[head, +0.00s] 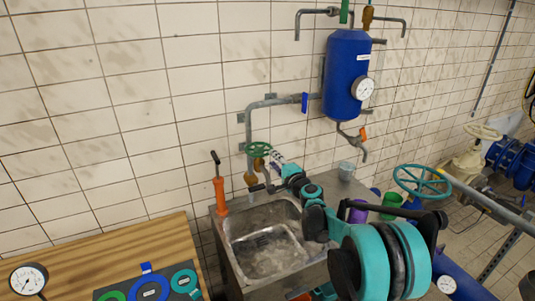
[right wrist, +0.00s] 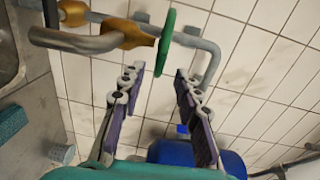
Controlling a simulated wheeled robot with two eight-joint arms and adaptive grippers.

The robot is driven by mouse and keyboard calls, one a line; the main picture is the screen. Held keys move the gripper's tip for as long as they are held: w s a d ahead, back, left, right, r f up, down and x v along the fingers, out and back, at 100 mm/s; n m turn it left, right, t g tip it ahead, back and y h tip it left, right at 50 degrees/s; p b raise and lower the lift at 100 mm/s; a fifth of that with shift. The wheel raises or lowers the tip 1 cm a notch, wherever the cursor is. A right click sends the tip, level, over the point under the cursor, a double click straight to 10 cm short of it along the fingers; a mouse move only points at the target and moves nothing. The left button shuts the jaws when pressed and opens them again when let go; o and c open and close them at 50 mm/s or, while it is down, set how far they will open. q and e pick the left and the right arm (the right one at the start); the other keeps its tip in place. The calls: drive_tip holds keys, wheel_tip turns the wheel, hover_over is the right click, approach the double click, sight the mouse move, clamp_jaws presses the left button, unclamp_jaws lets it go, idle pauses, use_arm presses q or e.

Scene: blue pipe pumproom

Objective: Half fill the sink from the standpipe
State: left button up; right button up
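The metal sink (head: 232,262) stands against the tiled wall; I cannot tell whether its basin holds water. The grey standpipe (head: 249,130) runs down the wall behind it, with a green handwheel (head: 258,149) and brass fittings above the sink's back edge. My right gripper (head: 277,164) is beside the handwheel. In the right wrist view, its two purple-padded fingers (right wrist: 157,74) are apart and empty. The green handwheel (right wrist: 166,42) shows edge-on just beyond the fingertips, nearer the left one; contact is unclear. The pipe and brass body (right wrist: 120,36) lie behind it. My left gripper is not in view.
An orange hand pump (head: 219,195) stands at the sink's left corner. A grey cup (head: 346,169), a purple cup (head: 357,213) and a green cup (head: 391,203) are to the right. A blue tank (head: 345,65) hangs above. A wooden table (head: 120,252) is at left.

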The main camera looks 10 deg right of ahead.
sight(268, 154)
drive_tip(key=x, duration=0.6)
clamp_jaws()
